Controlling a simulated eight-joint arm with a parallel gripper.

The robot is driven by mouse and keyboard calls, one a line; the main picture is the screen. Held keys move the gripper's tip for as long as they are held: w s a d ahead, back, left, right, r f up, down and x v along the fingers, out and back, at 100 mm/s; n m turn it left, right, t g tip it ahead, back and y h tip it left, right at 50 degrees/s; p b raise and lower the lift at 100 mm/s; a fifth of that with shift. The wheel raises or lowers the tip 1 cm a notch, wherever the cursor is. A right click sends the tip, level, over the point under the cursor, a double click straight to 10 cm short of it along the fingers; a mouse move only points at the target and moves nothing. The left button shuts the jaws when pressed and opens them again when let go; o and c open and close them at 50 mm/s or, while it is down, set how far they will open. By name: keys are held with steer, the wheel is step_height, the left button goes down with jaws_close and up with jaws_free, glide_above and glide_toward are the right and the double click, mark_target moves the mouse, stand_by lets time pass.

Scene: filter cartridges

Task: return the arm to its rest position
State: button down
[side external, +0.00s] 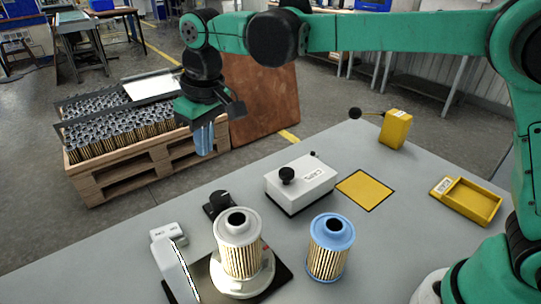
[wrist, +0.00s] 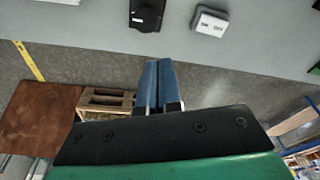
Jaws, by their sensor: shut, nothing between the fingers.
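My gripper (side external: 204,141) hangs in the air at the far left of the table, pointing down. Its blue fingers are together with nothing between them. In the wrist view the shut fingers (wrist: 157,83) point toward the table edge, over the floor. My green arm reaches across the top of the side view from the right. The gripper is apart from everything on the table.
On the grey table (side external: 377,245) stand a white-capped filter (side external: 239,250) on a round base, a blue-capped filter (side external: 328,252), a white CAPS box (side external: 300,183), a yellow box (side external: 395,130) and a yellow tray (side external: 467,203). A pallet crate (side external: 120,170) of filters stands behind the gripper.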

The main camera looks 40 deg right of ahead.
steer(key=s+d+f+m+t, duration=0.2)
steer(key=s+d+m+t, duration=0.2)
steer(key=s+d, duration=0.9)
steer(key=d+t, duration=0.1)
steer(key=d, duration=0.3)
steer(key=shift+s+h, duration=0.25)
steer(key=shift+h, duration=0.15)
